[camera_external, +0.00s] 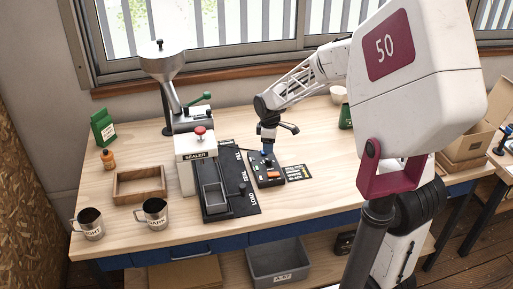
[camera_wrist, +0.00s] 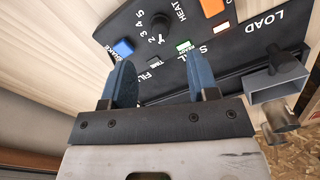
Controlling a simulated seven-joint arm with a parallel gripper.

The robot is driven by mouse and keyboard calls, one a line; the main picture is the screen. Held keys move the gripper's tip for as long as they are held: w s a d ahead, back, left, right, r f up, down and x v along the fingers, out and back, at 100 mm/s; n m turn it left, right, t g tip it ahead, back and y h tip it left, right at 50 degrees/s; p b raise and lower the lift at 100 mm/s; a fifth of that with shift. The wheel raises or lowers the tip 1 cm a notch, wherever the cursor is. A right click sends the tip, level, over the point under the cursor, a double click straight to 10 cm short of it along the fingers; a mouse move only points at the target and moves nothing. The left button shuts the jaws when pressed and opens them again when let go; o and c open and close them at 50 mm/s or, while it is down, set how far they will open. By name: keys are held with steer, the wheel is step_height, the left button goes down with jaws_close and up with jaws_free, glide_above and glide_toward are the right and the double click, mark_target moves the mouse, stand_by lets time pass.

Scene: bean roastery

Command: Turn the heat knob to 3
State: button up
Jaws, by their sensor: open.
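The heat knob (camera_wrist: 160,26) is a small black dial on the dark control panel (camera_wrist: 150,58), beside the word HEAT and an arc of numbers. I cannot tell which number it points at. My gripper (camera_wrist: 160,62) has two blue fingers, spread apart with nothing between them. In the wrist view the knob lies beyond the fingertips, roughly centred between them. In the external view my gripper (camera_external: 267,150) points down over the back of the control box (camera_external: 266,181); the knob is hidden or too small to make out there.
The panel also has a blue button (camera_wrist: 123,47) and an orange switch (camera_wrist: 211,7). Two metal mugs and a wooden tray (camera_external: 124,196) are further left.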

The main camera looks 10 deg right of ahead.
mark_target(269, 159)
steer(key=shift+f, duration=3.75)
steer(key=shift+c, duration=0.4)
steer(key=c, duration=0.8)
steer(key=shift+c, duration=0.2)
steer(key=shift+m, duration=0.5)
steer(key=m, duration=1.1)
